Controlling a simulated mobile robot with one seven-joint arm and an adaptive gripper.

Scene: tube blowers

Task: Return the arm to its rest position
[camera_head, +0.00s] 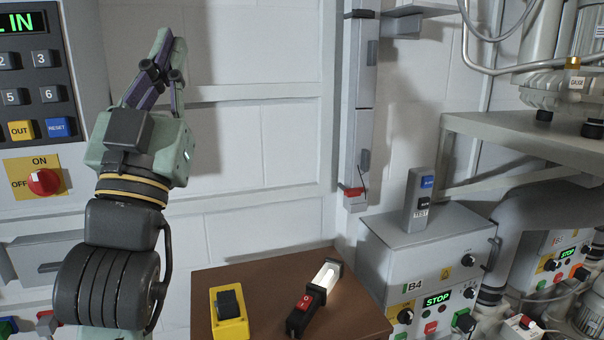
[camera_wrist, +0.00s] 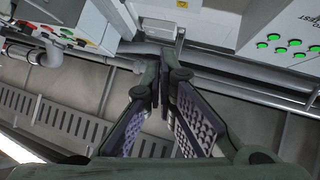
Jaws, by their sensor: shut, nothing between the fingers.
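My arm rises at the left of the head view, with green and black links. My gripper (camera_head: 163,42) is at its top, fingers pointing up in front of the pale wall. In the wrist view, my gripper (camera_wrist: 164,62) shows two dark fingers with purple ridged pads that come together at the tips. It is shut and holds nothing. It touches nothing that I can see.
A control panel (camera_head: 50,185) with keypad and red knob stands close left of my arm. A brown table (camera_head: 260,275) holds a yellow switch box (camera_head: 229,313) and a lit lamp (camera_head: 318,290). Grey cabinet B4 (camera_head: 425,262) stands right. Open space lies above the table.

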